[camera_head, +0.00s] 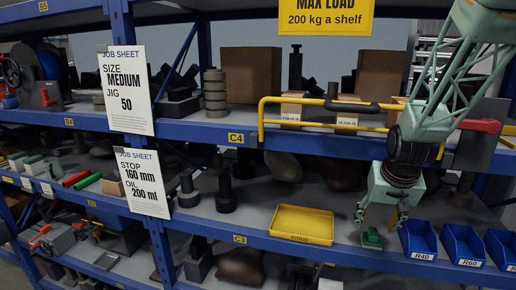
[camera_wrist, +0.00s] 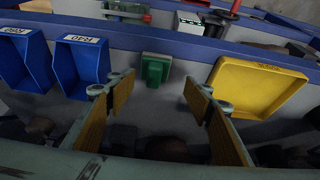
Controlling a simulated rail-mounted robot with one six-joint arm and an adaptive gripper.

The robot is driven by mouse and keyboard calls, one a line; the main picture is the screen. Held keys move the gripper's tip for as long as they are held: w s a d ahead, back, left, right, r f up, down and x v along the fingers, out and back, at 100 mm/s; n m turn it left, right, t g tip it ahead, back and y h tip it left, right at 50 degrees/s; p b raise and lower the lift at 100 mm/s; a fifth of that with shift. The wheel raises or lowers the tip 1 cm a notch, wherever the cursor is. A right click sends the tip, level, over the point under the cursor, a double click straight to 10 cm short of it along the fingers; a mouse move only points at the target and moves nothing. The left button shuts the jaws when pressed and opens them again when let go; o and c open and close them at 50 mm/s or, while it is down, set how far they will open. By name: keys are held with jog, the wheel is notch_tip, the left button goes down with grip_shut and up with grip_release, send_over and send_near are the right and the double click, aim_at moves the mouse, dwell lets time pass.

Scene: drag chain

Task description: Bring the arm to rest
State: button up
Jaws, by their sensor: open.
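My gripper (camera_head: 382,222) hangs at the right of the head view, over the front of the middle shelf. In the wrist view my gripper (camera_wrist: 160,98) has its two fingers spread wide, with nothing between the pads. A small green block-like piece (camera_head: 372,239) sits on the shelf just below the fingertips. In the wrist view the green piece (camera_wrist: 155,69) shows beyond the gap between the fingers, apart from both. My green lattice arm comes down from the upper right.
A yellow tray (camera_head: 302,236) marked ISSUE is left of my gripper. Blue bins R40 (camera_head: 419,240) and R60 (camera_head: 462,245) stand to its right. A yellow rail (camera_head: 262,120) with a black grip runs along the shelf above. Job sheets (camera_head: 128,90) hang on the left post.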

jog(key=s+a+r+n+b, duration=0.1)
jog(key=s+a+r+b, duration=0.35)
jog(key=s+a, duration=0.4)
jog(key=s+a+b, duration=0.3)
jog(key=s, duration=0.7)
jog(key=s+a+n+b, duration=0.1)
jog(key=s+a+b, duration=0.1)
jog(key=s, duration=0.8)
jog(key=s+a+n+y+b, duration=0.1)
jog(key=s+a+b, duration=0.2)
jog(key=s, duration=0.6)
jog(key=shift+s+a+r+b, duration=0.3)
jog(key=shift+s+a+r, duration=0.1)
jog(key=shift+a, duration=0.35)
jog(key=shift+o, duration=0.5)
